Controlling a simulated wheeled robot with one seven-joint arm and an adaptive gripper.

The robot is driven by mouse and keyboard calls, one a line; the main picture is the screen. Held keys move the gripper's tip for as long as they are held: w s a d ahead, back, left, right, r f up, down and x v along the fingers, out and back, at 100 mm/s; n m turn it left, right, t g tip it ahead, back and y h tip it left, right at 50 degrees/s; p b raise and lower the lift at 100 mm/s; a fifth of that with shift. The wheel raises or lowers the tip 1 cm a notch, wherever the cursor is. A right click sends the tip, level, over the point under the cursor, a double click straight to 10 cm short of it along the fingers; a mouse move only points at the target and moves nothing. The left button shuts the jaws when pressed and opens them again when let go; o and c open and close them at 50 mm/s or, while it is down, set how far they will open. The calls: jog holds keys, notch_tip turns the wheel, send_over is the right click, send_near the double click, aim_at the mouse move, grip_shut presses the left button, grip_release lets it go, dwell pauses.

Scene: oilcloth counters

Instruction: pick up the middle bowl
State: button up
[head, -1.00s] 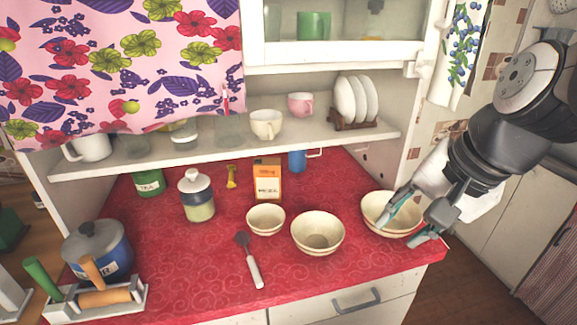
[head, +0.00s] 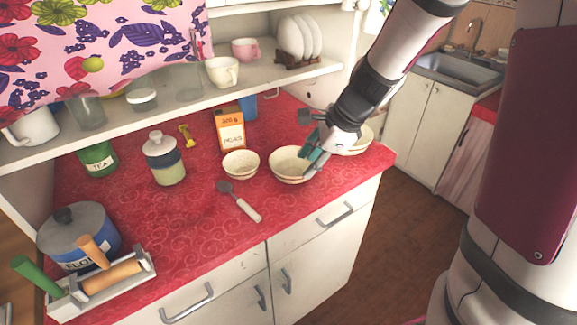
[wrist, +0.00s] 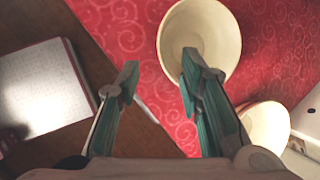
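Three cream bowls stand in a row on the red counter. The middle bowl (head: 287,168) is upright, its right side partly covered by my gripper (head: 312,162). In the wrist view the middle bowl (wrist: 222,30) lies ahead of my gripper (wrist: 158,68). The fingers are apart and empty. The right fingertip overlaps the bowl's inside, and the left one overlaps the counter's front edge. I cannot tell whether either touches the bowl. The right bowl (head: 360,142) is partly hidden behind the gripper; it also shows in the wrist view (wrist: 264,122). The small left bowl (head: 241,165) is clear.
A spatula (head: 238,202) lies in front of the small bowl. Behind stand an orange box (head: 230,130) and a blue mug (head: 249,107), with a shelf (head: 150,116) above. A jar (head: 164,160) and a blue pot (head: 78,235) stand left.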

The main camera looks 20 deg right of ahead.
aim_at(292, 180)
jog(key=x, duration=0.2)
jog(key=b+x, duration=0.1)
jog(key=x, duration=0.5)
jog(key=shift+w+a, duration=0.15)
jog(key=shift+w, duration=0.15)
jog(key=shift+c, duration=0.3)
grip_shut()
